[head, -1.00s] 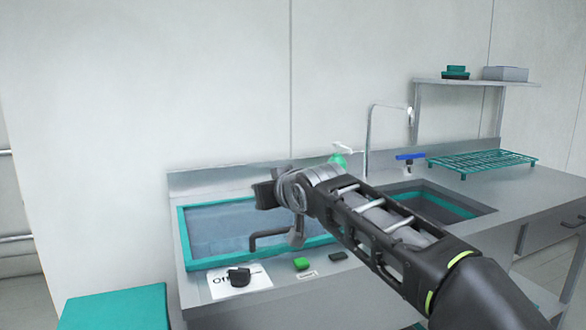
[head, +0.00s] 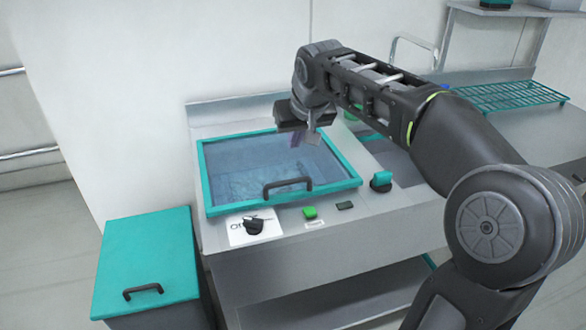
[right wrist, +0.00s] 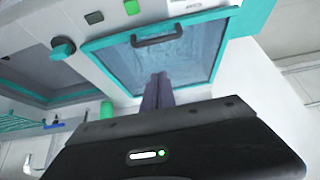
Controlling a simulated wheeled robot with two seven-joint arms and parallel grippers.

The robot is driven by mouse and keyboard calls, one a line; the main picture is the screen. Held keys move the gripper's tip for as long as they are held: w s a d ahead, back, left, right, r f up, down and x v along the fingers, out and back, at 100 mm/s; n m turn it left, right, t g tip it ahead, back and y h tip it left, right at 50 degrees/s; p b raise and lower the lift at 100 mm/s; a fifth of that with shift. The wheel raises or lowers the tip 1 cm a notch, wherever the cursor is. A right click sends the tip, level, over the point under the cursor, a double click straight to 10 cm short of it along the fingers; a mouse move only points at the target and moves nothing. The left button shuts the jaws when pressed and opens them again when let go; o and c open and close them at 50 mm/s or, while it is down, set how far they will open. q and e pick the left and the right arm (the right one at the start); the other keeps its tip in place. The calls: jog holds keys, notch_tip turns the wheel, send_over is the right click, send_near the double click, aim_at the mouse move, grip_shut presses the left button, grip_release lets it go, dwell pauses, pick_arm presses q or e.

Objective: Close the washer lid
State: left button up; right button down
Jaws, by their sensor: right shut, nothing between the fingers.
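The washer lid (head: 235,192) is a clear bluish pane in a teal frame, with a black handle (head: 287,187) along its front edge. It lies roughly flat over the washer; I cannot tell whether it is fully seated. In the right wrist view the lid (right wrist: 195,60) is at the upper middle, its handle at the top. My right gripper (head: 305,140) is over the far right part of the lid, behind the handle, fingers shut and empty. Its fingers (right wrist: 158,92) also show in the right wrist view; contact with the pane is unclear. My left gripper is out of view.
The front panel has a black knob (head: 253,225), a green button (head: 310,212) and a dark button (head: 345,205). A teal-topped bin (head: 150,245) stands at the left. A teal rack (head: 510,95) is at the right. The wall is close behind.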

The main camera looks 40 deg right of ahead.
jog(key=p, duration=0.2)
send_over(290, 183)
jog(key=f, duration=0.8)
jog(key=shift+w+d+f, duration=0.1)
jog(key=shift+w+f, duration=0.1)
jog(key=shift+w, duration=0.05)
jog(key=f, duration=0.3)
jog(key=shift+s+f, duration=0.1)
jog(key=shift+s, duration=0.2)
jog(key=shift+f, duration=0.45)
